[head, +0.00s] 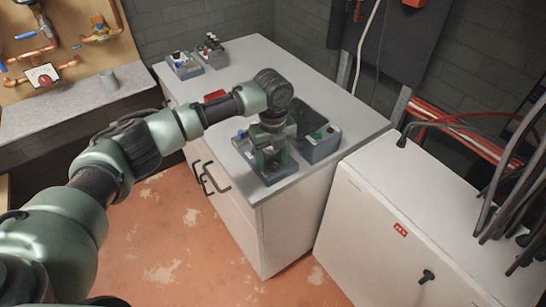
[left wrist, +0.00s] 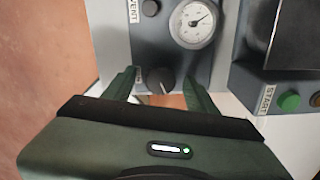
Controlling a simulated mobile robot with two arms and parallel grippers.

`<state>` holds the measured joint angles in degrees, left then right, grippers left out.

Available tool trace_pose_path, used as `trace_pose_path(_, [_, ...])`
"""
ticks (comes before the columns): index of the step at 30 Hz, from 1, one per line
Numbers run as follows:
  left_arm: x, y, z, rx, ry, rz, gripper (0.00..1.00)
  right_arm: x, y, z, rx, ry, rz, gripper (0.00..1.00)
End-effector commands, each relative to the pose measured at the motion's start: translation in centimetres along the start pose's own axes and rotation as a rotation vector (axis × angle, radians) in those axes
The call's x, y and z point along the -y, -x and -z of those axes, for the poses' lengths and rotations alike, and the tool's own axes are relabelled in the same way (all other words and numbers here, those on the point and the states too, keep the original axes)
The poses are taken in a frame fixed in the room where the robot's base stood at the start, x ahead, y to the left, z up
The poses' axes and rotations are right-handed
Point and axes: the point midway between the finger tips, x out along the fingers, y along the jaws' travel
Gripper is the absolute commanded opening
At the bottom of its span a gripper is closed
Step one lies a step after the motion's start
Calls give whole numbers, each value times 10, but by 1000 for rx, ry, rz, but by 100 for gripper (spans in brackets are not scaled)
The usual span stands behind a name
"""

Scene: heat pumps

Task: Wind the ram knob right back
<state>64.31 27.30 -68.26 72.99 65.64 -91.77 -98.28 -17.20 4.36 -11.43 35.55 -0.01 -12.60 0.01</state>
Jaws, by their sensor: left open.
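My left gripper (head: 270,158) points down over a small grey device at the front end of the white cabinet top. In the left wrist view my left gripper (left wrist: 160,88) is open, its two green fingers on either side of a black round knob (left wrist: 159,79) with a pale pointer line. The knob sits low on a grey panel (left wrist: 150,48); its label is mostly hidden by the left finger, so I cannot read it. I cannot tell whether the fingers touch the knob. My right gripper is not in view.
To the right is a box with a green START button (left wrist: 289,101). Other small devices (head: 196,58) stand at the far end of the cabinet top.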

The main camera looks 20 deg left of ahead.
Motion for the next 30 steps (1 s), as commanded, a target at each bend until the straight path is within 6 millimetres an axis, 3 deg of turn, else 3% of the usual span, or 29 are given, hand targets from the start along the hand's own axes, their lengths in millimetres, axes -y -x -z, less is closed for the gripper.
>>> trace_pose_path(5, [0, 0, 0, 0, 0, 0, 55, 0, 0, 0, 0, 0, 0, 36])
trace_pose_path(11, [0, 0, 0, 0, 0, 0, 0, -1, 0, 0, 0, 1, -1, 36])
trace_pose_path(20, [0, 2, 0, 0, 29, -1, 0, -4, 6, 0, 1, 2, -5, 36])
trace_pose_path(30, [0, 6, 1, -3, 237, 0, 0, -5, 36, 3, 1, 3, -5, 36])
